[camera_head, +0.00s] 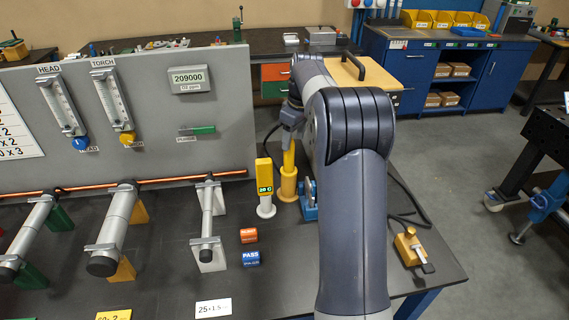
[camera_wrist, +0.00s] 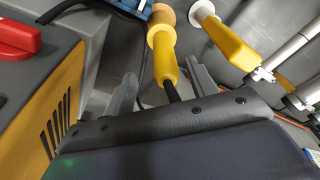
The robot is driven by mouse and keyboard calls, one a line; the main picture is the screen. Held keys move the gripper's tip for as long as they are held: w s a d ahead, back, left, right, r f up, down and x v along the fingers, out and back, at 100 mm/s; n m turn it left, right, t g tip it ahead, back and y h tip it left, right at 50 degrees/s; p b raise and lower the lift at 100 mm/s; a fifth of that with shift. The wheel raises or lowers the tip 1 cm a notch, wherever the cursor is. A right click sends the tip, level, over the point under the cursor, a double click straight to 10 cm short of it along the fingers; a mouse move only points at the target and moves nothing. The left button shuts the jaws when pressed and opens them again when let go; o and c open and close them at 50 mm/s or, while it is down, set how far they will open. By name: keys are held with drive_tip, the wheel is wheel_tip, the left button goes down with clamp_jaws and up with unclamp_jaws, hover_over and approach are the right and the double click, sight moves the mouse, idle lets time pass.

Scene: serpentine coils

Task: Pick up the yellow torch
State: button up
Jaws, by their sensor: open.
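The yellow torch (camera_head: 289,158) stands upright in a tan holder (camera_head: 287,187) on the dark bench, right of the yellow gauge. In the wrist view the torch's yellow handle (camera_wrist: 163,58) and black neck run between the two grey fingers of my gripper (camera_wrist: 160,72). The gripper is open, with a finger on each side and gaps visible. In the head view my gripper (camera_head: 290,132) is at the torch's upper end, and the wrist and arm partly hide it. Whether a finger touches the torch cannot be told.
The yellow gauge (camera_head: 265,176) on a white stand is close left of the torch; it also shows in the wrist view (camera_wrist: 230,44). A yellow-cased machine (camera_head: 355,75) stands behind my arm. Pipes on stands fill the left.

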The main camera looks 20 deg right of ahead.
drive_tip(key=shift+w+a+f, duration=0.25)
drive_tip(key=shift+w+a, duration=0.1)
drive_tip(key=shift+w, duration=0.05)
drive_tip(key=shift+a+f, duration=0.1)
drive_tip(key=shift+f, duration=0.2)
drive_tip(key=p, duration=0.1)
hover_over(289, 168)
drive_tip(key=w, duration=0.2)
drive_tip(key=f, duration=0.4)
drive_tip(key=shift+s+d+f, duration=0.1)
drive_tip(key=shift+d+f, duration=0.1)
drive_tip(key=shift+f, duration=0.05)
clamp_jaws()
